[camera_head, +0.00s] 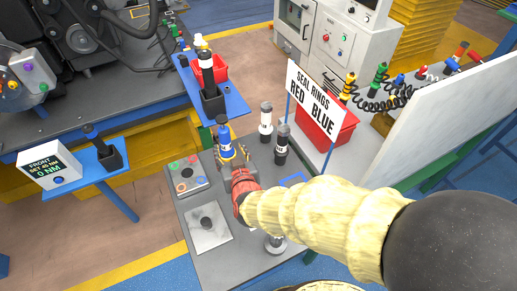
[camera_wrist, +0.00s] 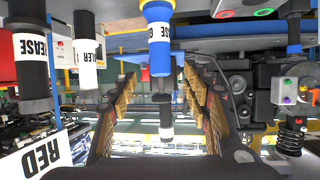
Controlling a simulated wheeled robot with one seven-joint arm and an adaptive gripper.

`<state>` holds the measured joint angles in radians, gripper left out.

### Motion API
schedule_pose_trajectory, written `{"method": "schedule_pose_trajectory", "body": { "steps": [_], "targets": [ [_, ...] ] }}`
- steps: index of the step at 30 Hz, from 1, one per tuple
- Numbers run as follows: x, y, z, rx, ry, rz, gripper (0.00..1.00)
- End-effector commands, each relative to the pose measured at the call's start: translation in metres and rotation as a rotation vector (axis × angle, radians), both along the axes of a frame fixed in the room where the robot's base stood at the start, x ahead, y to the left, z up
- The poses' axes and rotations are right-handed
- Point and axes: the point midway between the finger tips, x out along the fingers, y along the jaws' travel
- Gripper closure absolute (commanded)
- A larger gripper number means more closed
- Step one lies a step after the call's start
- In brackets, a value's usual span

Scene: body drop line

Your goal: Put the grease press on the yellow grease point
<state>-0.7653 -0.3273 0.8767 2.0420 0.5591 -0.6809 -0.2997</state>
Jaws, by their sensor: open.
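The grease press is the black tool with a white label in the head view (camera_head: 282,143). My gripper (camera_head: 235,166) is open at the blue tool (camera_head: 225,142), left of the grease press. In the wrist view the jaws (camera_wrist: 158,74) are spread, with the blue tool (camera_wrist: 158,38) in line with the gap between them. I cannot tell whether they touch it. I cannot make out a yellow grease point for certain.
A white tool labelled SEALER (camera_head: 265,120) stands beside the grease press. The seal rings sign (camera_head: 312,103) and a red bin (camera_head: 325,125) are close on the right. A blue shelf (camera_head: 235,101) holds a black tool in a holder. A pale plate (camera_head: 207,236) lies on the grey stand.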

Motion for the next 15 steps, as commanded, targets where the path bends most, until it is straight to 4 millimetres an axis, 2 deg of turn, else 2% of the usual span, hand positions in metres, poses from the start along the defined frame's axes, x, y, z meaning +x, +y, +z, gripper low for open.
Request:
{"method": "schedule_pose_trajectory", "body": {
  "steps": [6,10,13,15],
  "targets": [
    [0.000,-0.001,0.001,0.001,0.000,0.000,0.52],
    [0.005,-0.012,0.015,0.013,0.032,-0.004,0.52],
    [0.008,-0.035,0.040,0.029,0.095,-0.007,0.52],
    [0.005,-0.062,0.062,0.032,0.156,-0.014,0.52]
  ]
}}
